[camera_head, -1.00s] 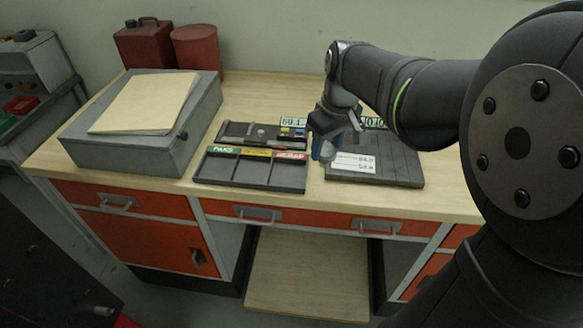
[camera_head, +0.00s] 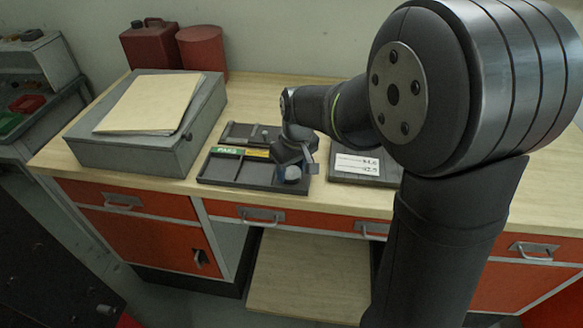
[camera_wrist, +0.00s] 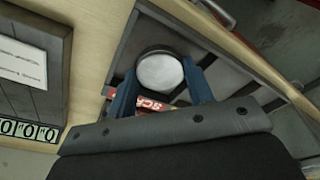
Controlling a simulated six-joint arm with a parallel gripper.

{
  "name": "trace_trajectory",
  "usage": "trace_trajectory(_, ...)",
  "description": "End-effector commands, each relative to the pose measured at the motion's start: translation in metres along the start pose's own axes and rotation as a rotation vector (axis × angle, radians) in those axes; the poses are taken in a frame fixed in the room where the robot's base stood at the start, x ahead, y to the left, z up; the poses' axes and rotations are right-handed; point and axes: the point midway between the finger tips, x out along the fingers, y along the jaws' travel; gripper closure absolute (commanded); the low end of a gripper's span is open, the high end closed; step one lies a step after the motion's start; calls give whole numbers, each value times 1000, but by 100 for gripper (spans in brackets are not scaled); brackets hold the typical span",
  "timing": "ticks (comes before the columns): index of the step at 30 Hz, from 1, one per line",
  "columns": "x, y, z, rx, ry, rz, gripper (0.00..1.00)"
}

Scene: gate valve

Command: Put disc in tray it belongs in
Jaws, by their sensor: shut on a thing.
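My gripper (camera_wrist: 161,88) has blue fingers shut on a round disc (camera_wrist: 160,72) with a pale face and dark rim. The dark sorting tray (camera_head: 225,172) has a green label marked PASS at left, a yellow one in the middle and a red one at right. In the head view my gripper (camera_head: 292,172) is over the tray's right compartment. In the wrist view the disc is over that compartment, beside the red label (camera_wrist: 155,104), which is partly hidden by the gripper. The gap between disc and tray floor is hard to judge.
A dark board (camera_head: 385,180) with a white card (camera_head: 357,163) lies to the right. A number display (camera_wrist: 28,130) shows beside it in the wrist view. A grey box (camera_head: 140,147) with a folder (camera_head: 150,102) stands left. The bench's front edge is close to the tray.

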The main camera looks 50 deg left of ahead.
Motion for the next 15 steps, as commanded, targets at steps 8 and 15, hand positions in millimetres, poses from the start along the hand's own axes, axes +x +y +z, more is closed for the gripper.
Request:
trace_trajectory(8, 3, 0, 0, 0, 0, 0, 51)
trace_trajectory(15, 2, 0, 0, 0, 1, 0, 31)
